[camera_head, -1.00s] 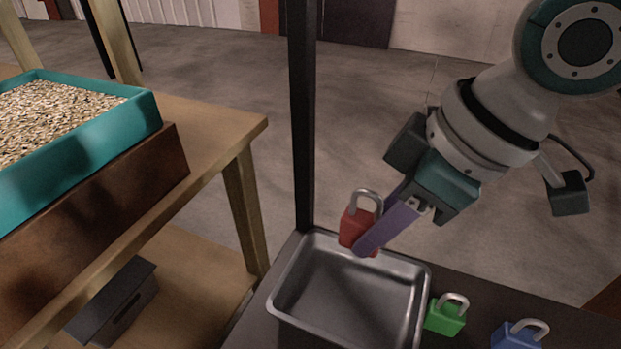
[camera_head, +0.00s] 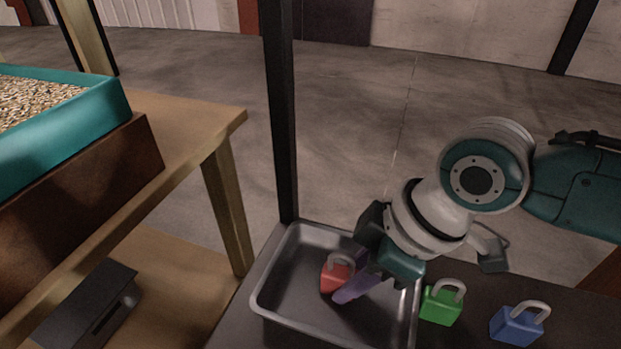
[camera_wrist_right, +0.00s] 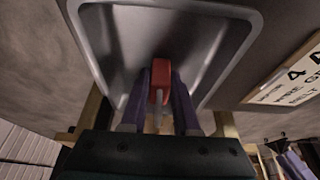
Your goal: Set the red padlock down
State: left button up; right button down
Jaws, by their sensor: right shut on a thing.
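The red padlock (camera_head: 335,279) is between the purple fingers of my right gripper (camera_head: 352,283), which is shut on it. The padlock is over the inside of the metal tray (camera_head: 262,304), low down; I cannot tell whether it touches the tray floor. In the right wrist view the red padlock (camera_wrist_right: 159,84) sits between the two fingers of the gripper (camera_wrist_right: 160,95), its shackle toward the palm, with the tray (camera_wrist_right: 240,50) beyond it. My left gripper is not in view.
A green padlock (camera_head: 440,307) and a blue padlock (camera_head: 516,327) stand on the dark surface right of the tray. A dark post (camera_head: 281,120) rises behind the tray. At left, a wooden table (camera_head: 190,125) holds a teal bin (camera_head: 95,118) of grain. A sign (camera_wrist_right: 290,80) shows in the wrist view.

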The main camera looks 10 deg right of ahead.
jog(key=c, duration=1.1)
grip_release()
jog(key=shift+f, duration=0.15)
jog(key=o, duration=0.4)
jog(key=shift+o, duration=0.2)
